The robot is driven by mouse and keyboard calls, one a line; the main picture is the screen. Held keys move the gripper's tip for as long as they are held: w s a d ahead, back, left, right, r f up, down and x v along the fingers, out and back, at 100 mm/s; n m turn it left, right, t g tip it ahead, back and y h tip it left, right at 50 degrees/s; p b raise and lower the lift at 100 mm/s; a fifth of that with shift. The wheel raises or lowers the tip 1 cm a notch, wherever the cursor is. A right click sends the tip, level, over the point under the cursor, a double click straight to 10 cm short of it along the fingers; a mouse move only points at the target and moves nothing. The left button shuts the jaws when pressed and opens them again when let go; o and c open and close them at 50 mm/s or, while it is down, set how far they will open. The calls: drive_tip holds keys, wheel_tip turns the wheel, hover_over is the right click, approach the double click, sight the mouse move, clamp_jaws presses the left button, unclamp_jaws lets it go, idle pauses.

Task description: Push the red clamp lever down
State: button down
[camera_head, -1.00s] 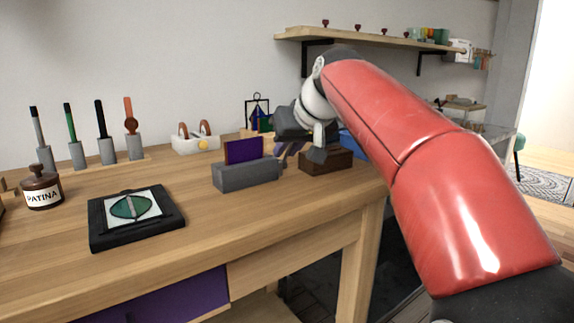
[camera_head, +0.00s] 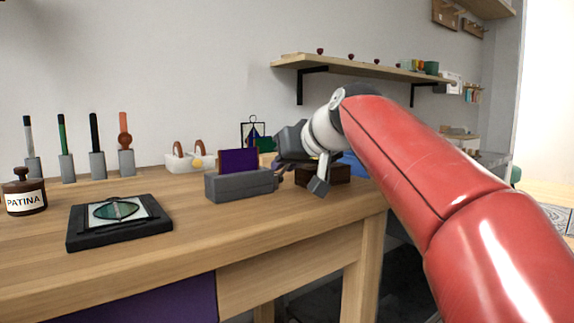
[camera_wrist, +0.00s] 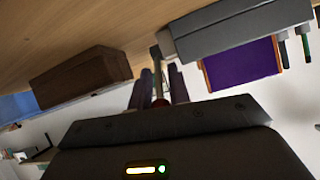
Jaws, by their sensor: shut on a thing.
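A grey clamp block (camera_head: 240,185) holding an upright purple panel (camera_head: 238,161) stands on the bench. The block (camera_wrist: 236,29) and panel (camera_wrist: 240,66) also show in the wrist view, where the bench is at the top. My gripper (camera_head: 283,171) is at the right end of the block, its fingertips small and partly hidden in the head view. In the wrist view my gripper (camera_wrist: 161,72) is closed around a thin piece with a small red part (camera_wrist: 159,102), which looks like the red clamp lever. Most of the lever is hidden by the fingers.
A brown wooden box (camera_head: 322,174) stands close to the right of my gripper. The bench front is clear.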

drive_tip(key=c, duration=1.6)
unclamp_jaws()
drive_tip(key=shift+c, duration=0.2)
drive_tip(key=v, duration=0.7)
drive_tip(key=shift+p, duration=0.4)
drive_tip(key=shift+s+d+r, duration=0.2)
drive_tip(key=shift+s, duration=0.15)
drive_tip(key=shift+c, duration=0.5)
